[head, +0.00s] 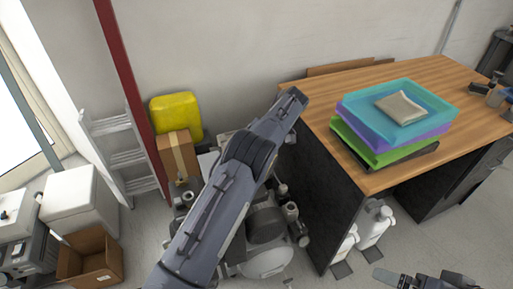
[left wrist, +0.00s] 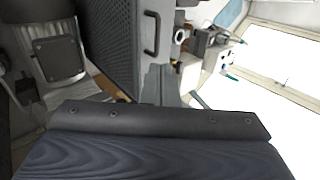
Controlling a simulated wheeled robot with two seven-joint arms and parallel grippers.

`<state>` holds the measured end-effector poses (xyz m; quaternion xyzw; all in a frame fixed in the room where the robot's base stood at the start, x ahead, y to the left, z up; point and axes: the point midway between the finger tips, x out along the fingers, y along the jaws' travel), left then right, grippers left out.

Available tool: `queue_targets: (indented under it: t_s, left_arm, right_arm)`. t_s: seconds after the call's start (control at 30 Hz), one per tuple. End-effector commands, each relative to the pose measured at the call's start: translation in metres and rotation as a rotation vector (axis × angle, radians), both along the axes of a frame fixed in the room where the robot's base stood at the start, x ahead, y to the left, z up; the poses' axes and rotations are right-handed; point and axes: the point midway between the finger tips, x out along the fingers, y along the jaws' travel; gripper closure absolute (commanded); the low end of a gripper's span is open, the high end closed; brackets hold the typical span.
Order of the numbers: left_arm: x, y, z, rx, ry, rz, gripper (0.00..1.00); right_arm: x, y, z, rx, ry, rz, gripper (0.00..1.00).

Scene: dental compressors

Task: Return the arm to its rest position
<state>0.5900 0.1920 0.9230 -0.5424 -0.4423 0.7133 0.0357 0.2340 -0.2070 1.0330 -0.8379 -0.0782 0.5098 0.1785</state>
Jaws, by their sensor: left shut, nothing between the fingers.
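My left arm reaches up from the lower middle of the head view, over the compressor (head: 267,262) on the floor. In the left wrist view a dark, screwed plate fills the bottom and the fingertips cannot be made out. My right gripper (head: 425,280) shows only partly at the bottom right edge of the head view; its opening cannot be judged.
Stacked trays (head: 352,105) with a folded cloth (head: 399,108) stand on the desk. A yellow canister (head: 176,115), cardboard box (head: 178,152), ladder (head: 125,157) and red post (head: 128,75) stand left of the arm. An open carton (head: 90,262) is lower left. White bottles (head: 374,225) stand under the desk.

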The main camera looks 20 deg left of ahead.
Motion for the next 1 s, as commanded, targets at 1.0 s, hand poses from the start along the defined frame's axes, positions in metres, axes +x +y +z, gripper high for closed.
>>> queue_targets:
  t_s: [1.0]
  left_arm:
    - [-0.065, 0.095, 0.118, -0.539, -0.173, -0.015, 1.0]
  right_arm:
    - [0.0, 0.0, 0.013, 0.0, 0.0, 0.0, 0.0]
